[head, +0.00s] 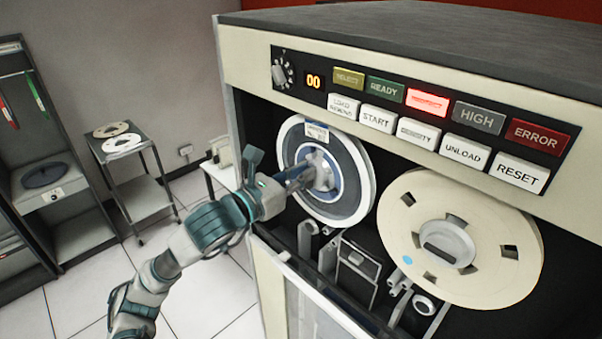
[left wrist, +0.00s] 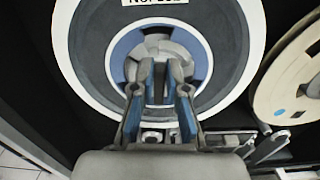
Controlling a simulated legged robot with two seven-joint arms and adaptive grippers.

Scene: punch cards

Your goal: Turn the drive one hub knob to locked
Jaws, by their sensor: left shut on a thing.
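The hub knob (left wrist: 158,48) is the grey centre piece of the left tape reel (head: 352,200), which has a white rim and a blue inner ring. My left gripper (head: 308,180) reaches the hub from the left in the head view. In the left wrist view its two blue-sided fingers (left wrist: 159,88) are shut on the hub knob's grip bar. The fingers hide part of the knob, and I cannot read a lock marking. My right gripper is in neither view.
A cream reel (head: 500,235) is mounted to the right. Above are a dial (head: 282,73) and several buttons, including a lit red one (head: 427,102). Tape-path parts (head: 358,260) sit below the reels. A cart with reels (head: 117,138) stands at the left on open floor.

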